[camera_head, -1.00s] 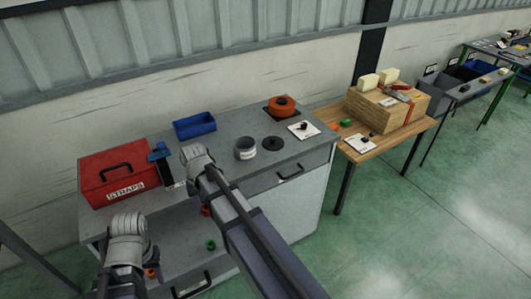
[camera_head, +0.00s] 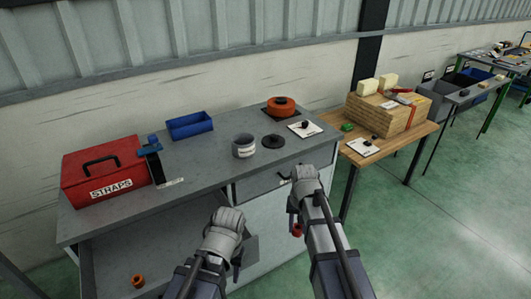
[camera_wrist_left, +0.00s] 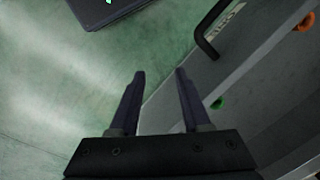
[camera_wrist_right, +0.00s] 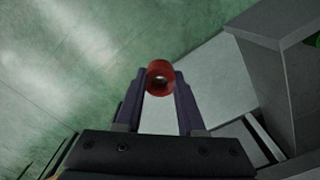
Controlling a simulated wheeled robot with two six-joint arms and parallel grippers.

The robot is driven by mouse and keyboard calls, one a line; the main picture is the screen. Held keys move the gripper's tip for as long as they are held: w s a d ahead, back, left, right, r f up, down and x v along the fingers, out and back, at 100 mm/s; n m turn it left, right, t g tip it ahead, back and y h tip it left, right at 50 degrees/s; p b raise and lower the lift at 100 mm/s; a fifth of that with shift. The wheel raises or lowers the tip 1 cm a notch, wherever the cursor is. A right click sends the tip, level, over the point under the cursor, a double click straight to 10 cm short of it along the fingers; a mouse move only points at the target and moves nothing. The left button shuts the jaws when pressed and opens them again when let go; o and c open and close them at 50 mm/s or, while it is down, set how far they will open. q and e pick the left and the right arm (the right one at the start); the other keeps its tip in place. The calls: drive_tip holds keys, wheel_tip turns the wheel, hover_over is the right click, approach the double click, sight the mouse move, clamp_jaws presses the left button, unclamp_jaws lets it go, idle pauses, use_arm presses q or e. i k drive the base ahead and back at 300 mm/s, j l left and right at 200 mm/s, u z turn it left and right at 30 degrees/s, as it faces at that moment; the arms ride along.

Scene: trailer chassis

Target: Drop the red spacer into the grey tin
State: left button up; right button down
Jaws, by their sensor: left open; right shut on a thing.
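The red spacer (camera_wrist_right: 160,78) is a short ring held between the fingertips of my right gripper (camera_wrist_right: 158,90). It also shows in the head view (camera_head: 297,230), below my right wrist, in front of the cabinet. The grey tin (camera_head: 244,146) stands upright on the grey worktop, with a pale label and an open top. My right gripper (camera_head: 294,218) is shut on the spacer, nearer and lower than the tin, to its right. My left gripper (camera_wrist_left: 160,80) is open and empty, in front of the shelf below the worktop. Its fingertips are hard to see in the head view.
The worktop (camera_head: 205,175) also bears a red STRAPS box (camera_head: 105,175), a blue bin (camera_head: 190,125) and an orange pot (camera_head: 281,106). An orange spacer (camera_head: 138,281) lies on the lower shelf; a green one (camera_wrist_left: 217,103) shows in the left wrist view. A wooden table stands right.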

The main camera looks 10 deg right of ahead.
sight(248, 151)
drive_tip(key=i+l+u, duration=0.1)
drive_tip(key=l+u, duration=0.25)
drive_tip(key=i+l+u, duration=0.1)
drive_tip(key=l+u, duration=0.6)
drive_tip(key=l, duration=0.15)
